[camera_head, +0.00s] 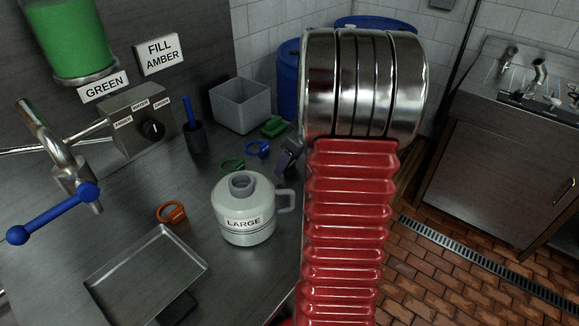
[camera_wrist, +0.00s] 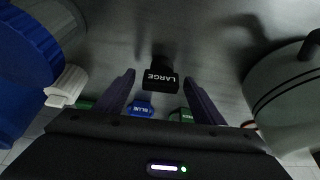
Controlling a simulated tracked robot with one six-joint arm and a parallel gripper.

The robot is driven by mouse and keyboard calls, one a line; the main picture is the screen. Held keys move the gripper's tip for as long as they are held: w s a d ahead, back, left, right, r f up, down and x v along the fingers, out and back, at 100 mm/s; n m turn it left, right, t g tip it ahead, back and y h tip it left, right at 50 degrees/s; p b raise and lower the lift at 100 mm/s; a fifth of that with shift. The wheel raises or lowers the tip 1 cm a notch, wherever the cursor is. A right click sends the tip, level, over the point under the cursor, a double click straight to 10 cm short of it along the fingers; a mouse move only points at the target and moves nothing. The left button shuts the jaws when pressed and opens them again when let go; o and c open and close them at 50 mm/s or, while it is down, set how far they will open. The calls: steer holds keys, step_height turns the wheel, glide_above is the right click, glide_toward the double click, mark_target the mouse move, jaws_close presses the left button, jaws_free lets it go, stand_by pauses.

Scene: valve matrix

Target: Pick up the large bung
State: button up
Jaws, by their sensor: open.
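The large bung (camera_wrist: 159,76) is a small black piece with a white LARGE label, on the grey steel surface in the wrist view. My gripper (camera_wrist: 160,90) is open, its two dark purple fingers apart. The bung shows in the gap between and just beyond the fingertips; I cannot tell whether they touch it. In the head view part of my gripper (camera_head: 290,156) shows beside my red arm, right of the jug. The bung does not show there.
A white jug labelled LARGE (camera_head: 244,212) stands close by; it also shows in the wrist view (camera_wrist: 292,100). Blue and green clips (camera_head: 258,149) (camera_head: 232,165), a grey bin (camera_head: 241,104) and blue drums (camera_head: 288,80) are nearby. A metal tray (camera_head: 147,276) lies front left.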

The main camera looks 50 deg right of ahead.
stand_by(0.4)
steer(key=c, duration=1.1)
